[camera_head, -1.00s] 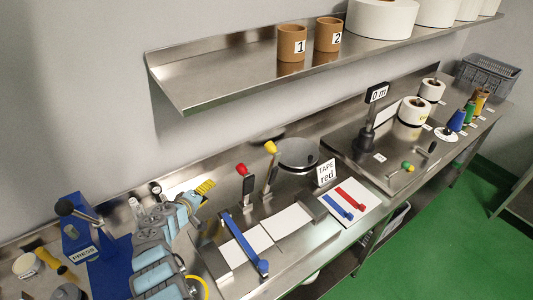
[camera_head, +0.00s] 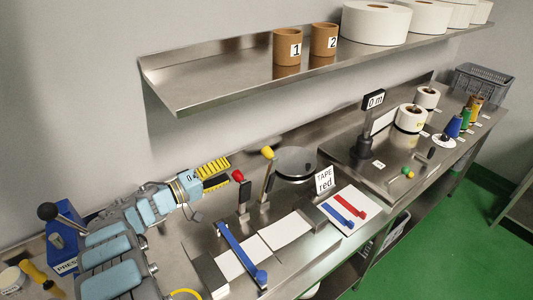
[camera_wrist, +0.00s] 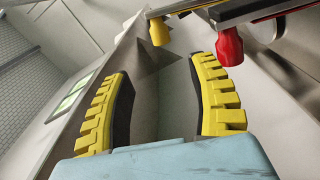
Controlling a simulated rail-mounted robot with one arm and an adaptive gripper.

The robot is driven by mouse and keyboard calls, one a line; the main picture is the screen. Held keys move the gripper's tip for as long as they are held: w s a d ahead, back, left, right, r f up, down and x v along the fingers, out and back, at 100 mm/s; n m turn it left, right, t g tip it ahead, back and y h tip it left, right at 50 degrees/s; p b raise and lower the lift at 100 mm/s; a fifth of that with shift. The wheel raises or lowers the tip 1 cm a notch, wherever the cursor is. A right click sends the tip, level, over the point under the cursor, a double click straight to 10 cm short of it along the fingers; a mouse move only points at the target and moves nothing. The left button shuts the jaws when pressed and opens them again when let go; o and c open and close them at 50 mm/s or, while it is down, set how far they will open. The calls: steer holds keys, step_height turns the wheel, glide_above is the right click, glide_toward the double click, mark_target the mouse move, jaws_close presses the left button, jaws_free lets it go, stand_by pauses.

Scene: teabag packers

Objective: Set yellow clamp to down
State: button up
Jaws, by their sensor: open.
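The yellow clamp (camera_head: 267,153) is a lever with a yellow knob, standing nearly upright at the back of the metal fixture in the head view. A similar red clamp (camera_head: 238,176) stands just left of it. My gripper (camera_head: 222,174) is open and empty, its yellow ribbed fingers close to the left of the red knob. In the wrist view my gripper (camera_wrist: 158,95) has its fingers spread wide, with nothing between them. The red knob (camera_wrist: 229,46) is beyond the right finger and the yellow knob (camera_wrist: 159,32) is further off, above the gap.
A blue bar (camera_head: 240,252) lies across the fixture beside white sheets. A tape sign (camera_head: 324,181) stands to the right, near a round metal dish (camera_head: 296,163). A steel shelf (camera_head: 215,82) overhangs the bench at the back.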

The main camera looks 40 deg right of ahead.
mark_target(267, 152)
steer(key=shift+s+d+b, duration=0.2)
steer(key=shift+d+b, duration=0.1)
steer(key=shift+d, duration=2.2)
steer(key=shift+s+d+b, duration=0.15)
steer(key=shift+d+b, duration=0.1)
steer(key=shift+d, duration=2.2)
steer(key=shift+s+d+b, duration=0.2)
steer(key=shift+d+b, duration=0.1)
steer(key=shift+d, duration=2.2)
jaws_close()
